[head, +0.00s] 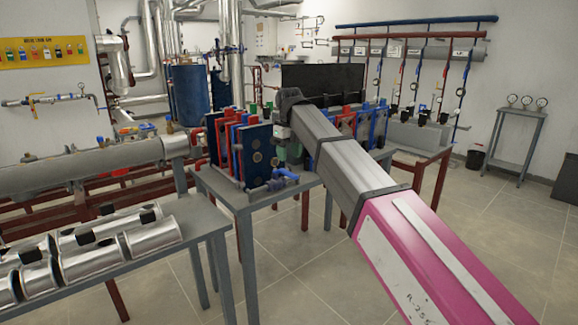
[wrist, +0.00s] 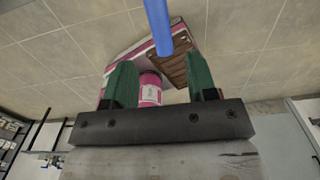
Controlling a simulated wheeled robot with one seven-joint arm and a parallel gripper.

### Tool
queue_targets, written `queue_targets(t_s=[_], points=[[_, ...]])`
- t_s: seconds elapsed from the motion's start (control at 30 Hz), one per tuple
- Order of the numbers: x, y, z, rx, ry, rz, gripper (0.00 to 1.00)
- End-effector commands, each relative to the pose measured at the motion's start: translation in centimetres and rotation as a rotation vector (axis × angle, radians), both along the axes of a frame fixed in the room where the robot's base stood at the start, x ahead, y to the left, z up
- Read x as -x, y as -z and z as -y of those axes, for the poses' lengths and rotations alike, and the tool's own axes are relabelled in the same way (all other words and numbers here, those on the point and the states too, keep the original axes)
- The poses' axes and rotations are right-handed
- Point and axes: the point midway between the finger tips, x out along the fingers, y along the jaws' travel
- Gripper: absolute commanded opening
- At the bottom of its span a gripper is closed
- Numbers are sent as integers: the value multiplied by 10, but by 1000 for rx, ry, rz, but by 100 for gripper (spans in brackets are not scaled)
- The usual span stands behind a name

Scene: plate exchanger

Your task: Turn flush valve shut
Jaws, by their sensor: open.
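In the wrist view a blue bar (wrist: 157,22) comes in from the top edge, and its end shows between the tips of my gripper (wrist: 160,66). The two green fingers are apart, with a visible gap on each side of the bar. I cannot tell from this view whether the bar is the flush valve's handle. In the head view a blue valve-like part (head: 285,176) sits low at the right front of the plate exchanger (head: 258,153). My gripper (head: 286,152) is just above it, pointing down, partly hidden by my arm. The valve's position is not readable.
A second table (head: 190,237) at the left front holds silver cylinders (head: 95,250). A small stand with gauges (head: 515,130) is at the far right.

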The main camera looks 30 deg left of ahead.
Motion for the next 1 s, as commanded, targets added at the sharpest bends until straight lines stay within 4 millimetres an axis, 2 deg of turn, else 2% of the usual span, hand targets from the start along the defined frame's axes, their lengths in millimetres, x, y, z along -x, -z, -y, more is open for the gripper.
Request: queue_targets(t_s=[0.03, 0.13, 0.33, 0.87, 1.0], points=[[-1, -10, -1, -1, 0, 0, 52], [-1, -24, -1, -1, 0, 0, 52], [0, -41, 0, 0, 1, -1, 52], [0, -43, 0, 1, 1, -1, 52], [-5, -34, 9, 1, -21, -2, 52]])
